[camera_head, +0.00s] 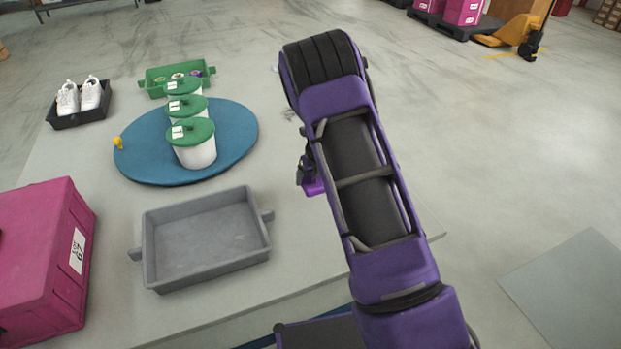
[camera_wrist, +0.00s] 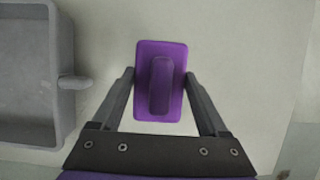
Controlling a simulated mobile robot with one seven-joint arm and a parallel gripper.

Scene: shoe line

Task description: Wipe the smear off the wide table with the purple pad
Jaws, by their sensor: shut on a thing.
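The purple pad (camera_head: 314,188) is at the right part of the wide table (camera_head: 305,245). In the wrist view the purple pad (camera_wrist: 143,61) is a rectangle with a raised grip, held between both fingers. My gripper (camera_head: 305,170) is shut on it, and it also shows in the wrist view (camera_wrist: 159,79). My arm hides much of the gripper in the head view. I cannot tell whether the pad touches the tabletop. A faint grey mark (camera_head: 289,114), perhaps the smear, lies beyond the pad, beside my arm. No smear is clear in the wrist view.
A grey tray (camera_head: 160,278) stands left of the pad and also shows in the wrist view (camera_wrist: 64,60). Behind it, a blue round mat (camera_head: 235,150) holds three green-lidded tubs (camera_head: 193,150). A magenta crate (camera_head: 40,250) is at the left. Bare tabletop surrounds the pad.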

